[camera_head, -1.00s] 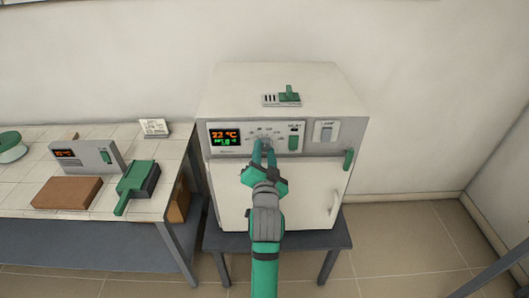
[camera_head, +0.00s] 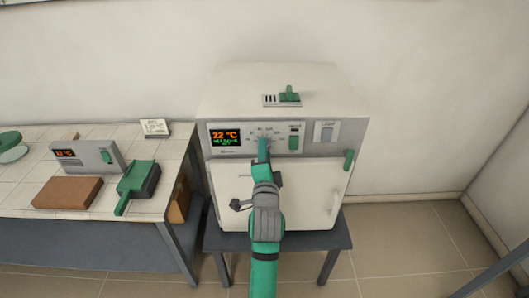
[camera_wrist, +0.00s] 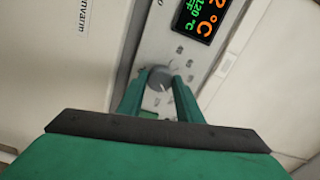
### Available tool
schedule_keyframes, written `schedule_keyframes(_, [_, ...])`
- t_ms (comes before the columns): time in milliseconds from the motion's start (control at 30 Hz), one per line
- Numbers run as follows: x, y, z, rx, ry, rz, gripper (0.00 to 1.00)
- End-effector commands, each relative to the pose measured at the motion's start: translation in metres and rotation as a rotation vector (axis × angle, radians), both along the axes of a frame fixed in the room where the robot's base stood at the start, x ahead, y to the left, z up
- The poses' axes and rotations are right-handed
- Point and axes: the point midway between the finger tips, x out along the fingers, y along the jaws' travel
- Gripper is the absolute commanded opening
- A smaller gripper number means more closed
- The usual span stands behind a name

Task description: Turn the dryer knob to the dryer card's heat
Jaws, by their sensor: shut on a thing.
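The dryer is a white box oven (camera_head: 285,88) with a control strip. Its grey knob (camera_wrist: 160,77) sits between my two green fingertips in the wrist view. My gripper (camera_head: 263,148) is shut on the knob and hides most of it in the head view. The display (camera_head: 225,138) shows 22 °C in orange; its green line appears to read 120 °C in the wrist view (camera_wrist: 202,18). A small white card (camera_head: 155,127) stands on the tiled bench at left; its print is too small to read.
The tiled bench (camera_head: 110,140) holds a grey control box (camera_head: 88,157), a brown block (camera_head: 67,193) and a green-and-black tool (camera_head: 137,182).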

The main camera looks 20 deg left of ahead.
Motion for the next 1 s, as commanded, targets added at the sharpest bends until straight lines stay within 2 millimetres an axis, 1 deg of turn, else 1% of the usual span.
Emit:
schedule_keyframes(500, [0.0014,-0.0014,-0.0002,0.017,0.009,-0.003,0.10])
schedule_keyframes(533, [0.0014,-0.0015,-0.0002,0.017,0.008,-0.004,0.37])
schedule_keyframes(600, [0.0014,-0.0014,-0.0001,0.016,0.008,-0.003,0.51])
schedule_keyframes(867, [0.0007,-0.0008,0.0000,0.016,0.008,-0.002,0.51])
schedule_keyframes(1000, [-0.0051,-0.0036,-0.0003,0.016,0.008,-0.002,0.51])
